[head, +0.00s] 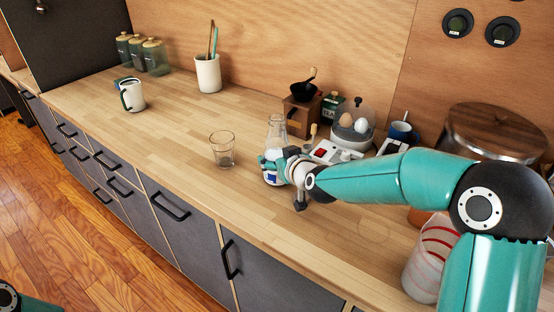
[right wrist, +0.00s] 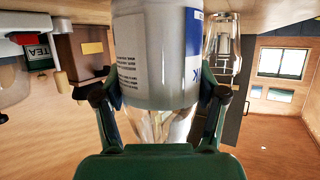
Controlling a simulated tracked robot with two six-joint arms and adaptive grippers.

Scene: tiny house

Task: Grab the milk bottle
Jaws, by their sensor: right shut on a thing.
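The milk bottle (head: 277,133) is clear glass at the neck with white and a blue label lower down. It stands on the wooden counter in the head view. In the right wrist view the bottle (right wrist: 155,50) fills the middle, with its blue label patch at the right. The gripper also shows in the right wrist view (right wrist: 160,110). My left gripper is not clearly in view.
An empty glass (head: 222,150) stands just left of the bottle. An egg cooker (head: 352,125), a coffee grinder (head: 300,115) and a blue mug (head: 401,133) stand behind and right. A red-marked measuring cup (head: 430,260) is near my right arm. The counter's left middle is clear.

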